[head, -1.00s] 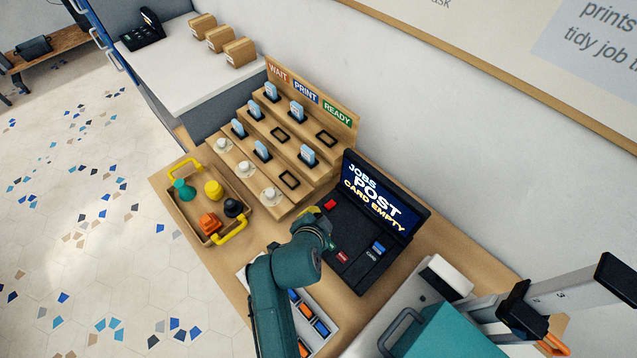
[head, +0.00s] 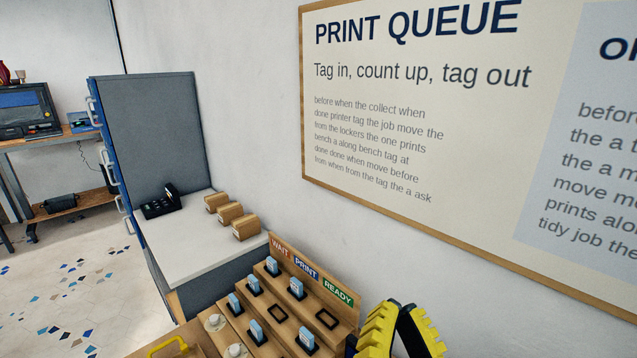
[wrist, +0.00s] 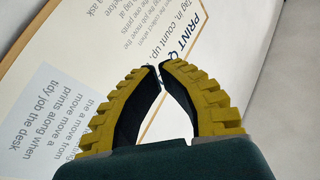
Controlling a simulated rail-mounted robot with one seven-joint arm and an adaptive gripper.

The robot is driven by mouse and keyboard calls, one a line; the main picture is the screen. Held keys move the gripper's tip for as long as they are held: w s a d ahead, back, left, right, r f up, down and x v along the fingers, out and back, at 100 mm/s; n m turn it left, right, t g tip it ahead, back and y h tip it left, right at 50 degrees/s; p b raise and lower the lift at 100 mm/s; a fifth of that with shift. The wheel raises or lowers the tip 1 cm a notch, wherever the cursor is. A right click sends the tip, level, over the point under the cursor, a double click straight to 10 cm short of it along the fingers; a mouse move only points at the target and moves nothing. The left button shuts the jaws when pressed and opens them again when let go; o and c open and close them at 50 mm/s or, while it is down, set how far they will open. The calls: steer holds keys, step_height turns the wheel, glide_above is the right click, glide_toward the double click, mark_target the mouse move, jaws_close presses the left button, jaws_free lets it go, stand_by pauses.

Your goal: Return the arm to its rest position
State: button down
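My gripper (head: 399,305) is at the bottom right of the head view, raised in front of the wall, with its yellow ribbed fingers pointing up.
A stepped wooden rack (head: 290,317) with several blue-white cards stands left of my gripper. A grey counter (head: 190,240) holds wooden boxes (head: 229,213) and a black phone-like device (head: 161,203). A large sign board (head: 420,150) hangs on the wall behind.

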step_height(320, 180, up, 36)
steer(key=s+n+t+y+p, duration=0.1)
steer(key=n+p, duration=0.3)
steer(key=p, duration=3)
steer(key=shift+s+a, duration=0.4)
steer(key=shift+s, duration=0.3)
steer(key=shift+r, duration=0.15)
